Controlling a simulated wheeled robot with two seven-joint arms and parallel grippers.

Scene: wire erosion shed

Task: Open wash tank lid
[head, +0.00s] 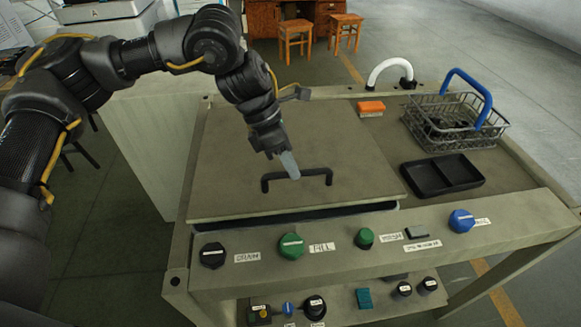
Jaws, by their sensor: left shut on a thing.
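The wash tank lid (230,165) is a flat grey-beige panel on the left part of the bench top. It lies nearly flat, and a dark strip shows under its front edge. A black bar handle (318,171) stands on the lid towards its front. My left gripper (291,172) reaches down from the upper left, with its pale fingers shut on the handle near its left end. The fingers hide a part of the bar. My right gripper is not in view.
Right of the lid are an orange-and-white block (371,108), a black two-part tray (442,176) and a wire basket (455,121) with a blue handle. A white curved pipe (388,68) stands behind. Knobs, including a green one (291,246), line the front panel.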

